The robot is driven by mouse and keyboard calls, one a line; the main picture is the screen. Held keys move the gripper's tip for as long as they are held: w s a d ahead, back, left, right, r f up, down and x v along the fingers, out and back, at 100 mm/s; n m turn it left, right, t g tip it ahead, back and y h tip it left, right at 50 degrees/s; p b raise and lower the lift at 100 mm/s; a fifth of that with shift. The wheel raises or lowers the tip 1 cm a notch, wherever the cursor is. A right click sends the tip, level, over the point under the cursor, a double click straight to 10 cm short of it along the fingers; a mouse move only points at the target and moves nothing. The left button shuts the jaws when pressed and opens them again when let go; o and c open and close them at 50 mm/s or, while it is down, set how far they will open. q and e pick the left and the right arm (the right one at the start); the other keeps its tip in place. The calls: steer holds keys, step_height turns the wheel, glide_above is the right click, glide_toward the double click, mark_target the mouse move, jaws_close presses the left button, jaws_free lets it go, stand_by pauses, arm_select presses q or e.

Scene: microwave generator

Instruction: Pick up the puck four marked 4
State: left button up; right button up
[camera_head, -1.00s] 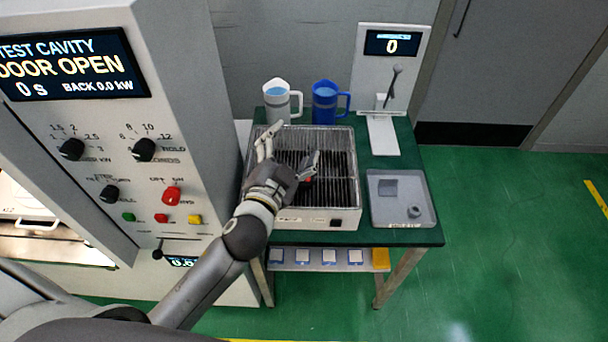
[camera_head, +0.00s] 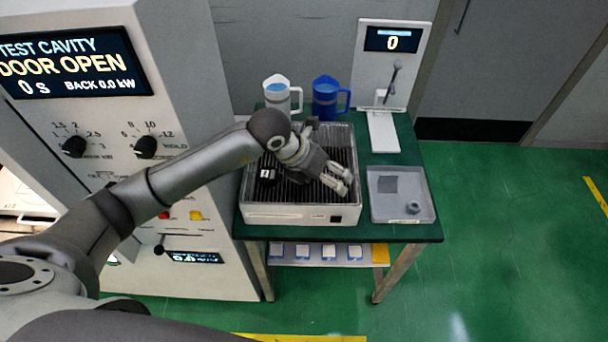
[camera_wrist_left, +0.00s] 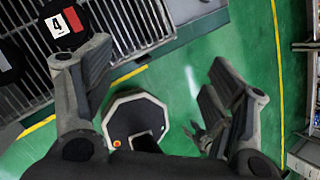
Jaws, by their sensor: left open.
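The puck marked 4 (camera_wrist_left: 57,25) is black, with a white and red label. In the left wrist view it lies on the slatted rack at the upper left, beyond one finger. My left gripper (camera_wrist_left: 152,75) is open and empty, its fingers wide apart. In the head view the left gripper (camera_head: 341,180) is over the right part of the rack (camera_head: 290,212). I cannot make out the 4 there; the hand covers part of the rack.
Another dark puck (camera_head: 266,174) with a white mark lies on the rack's left side. A white mug (camera_head: 276,103) and a blue mug (camera_head: 325,103) stand behind. A grey tray (camera_head: 410,215) is right of the rack. The open-door machine (camera_head: 185,120) stands left.

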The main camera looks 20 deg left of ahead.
arm_select(q)
steer(key=w+a+f+y, duration=0.1)
steer(key=a, duration=0.1)
steer(key=w+a+f+y, duration=0.1)
steer(key=a+f, duration=0.1)
steer(key=a, duration=0.1)
steer(key=w+a+f+y, duration=0.1)
steer(key=w+a, duration=0.1)
steer(key=shift+a+f+n+y, duration=0.25)
steer(key=shift+n+y, duration=0.15)
steer(key=shift+w+f, duration=0.3)
steer(key=shift+f, duration=0.2)
steer(key=b+x, duration=0.3)
steer(key=x, duration=0.1)
steer(key=shift+w+a, duration=0.2)
steer(key=shift+w, duration=0.05)
steer(key=shift+w+f, duration=0.25)
steer(key=shift+f, duration=0.15)
arm_select(e)
steer(key=f, duration=0.3)
steer(key=shift+d+f, duration=0.15)
steer(key=shift+d, duration=0.25)
arm_select(q)
steer(key=shift+s+r, duration=0.1)
steer(key=shift+c, duration=0.3)
steer(key=c, duration=0.9)
steer(key=shift+c, duration=0.8)
arm_select(e)
steer(key=shift+a, duration=0.25)
